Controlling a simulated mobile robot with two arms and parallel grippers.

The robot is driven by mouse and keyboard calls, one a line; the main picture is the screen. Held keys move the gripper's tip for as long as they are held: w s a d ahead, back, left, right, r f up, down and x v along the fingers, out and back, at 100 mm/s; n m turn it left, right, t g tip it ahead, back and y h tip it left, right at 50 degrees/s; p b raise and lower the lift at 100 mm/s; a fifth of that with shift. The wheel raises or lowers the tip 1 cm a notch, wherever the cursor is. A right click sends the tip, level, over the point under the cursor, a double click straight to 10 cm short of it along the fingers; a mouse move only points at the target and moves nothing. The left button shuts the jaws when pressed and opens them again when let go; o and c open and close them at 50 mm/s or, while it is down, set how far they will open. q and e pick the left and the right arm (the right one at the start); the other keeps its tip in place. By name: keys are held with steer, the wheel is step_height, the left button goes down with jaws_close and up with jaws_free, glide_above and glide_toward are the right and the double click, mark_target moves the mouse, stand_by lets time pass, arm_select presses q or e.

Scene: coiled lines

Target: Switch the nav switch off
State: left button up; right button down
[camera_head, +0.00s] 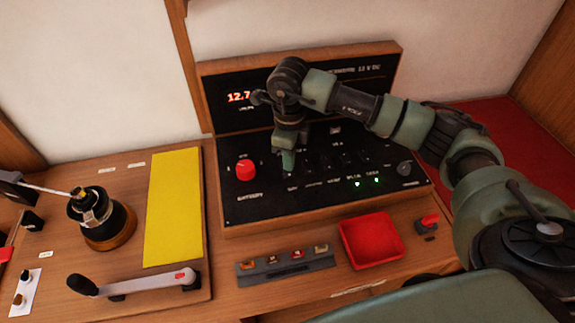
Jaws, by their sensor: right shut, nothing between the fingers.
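The black switch panel (265,208) stands in a wooden frame on the wooden desk, with a row of small labels along its lower part. The labels are too small for me to tell which switch is nav. Two green lights (357,184) glow under the two right labels. My right gripper (287,160) is shut and empty. It points down at the panel, just right of the red battery knob (245,169), above the left end of the label row. It hides part of the panel; I cannot tell whether it touches. My left gripper is not in view.
A red tray (370,241) and a small red switch (428,221) lie in front of the panel. A strip of small parts (286,263) is beside the tray. At left are a yellow sheet (173,207), a winch (107,222) and a crank handle (135,283).

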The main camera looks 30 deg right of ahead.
mark_target(289, 174)
steer(key=shift+r+p, duration=1.05)
steer(key=shift+r, duration=1.25)
steer(key=shift+f, duration=0.1)
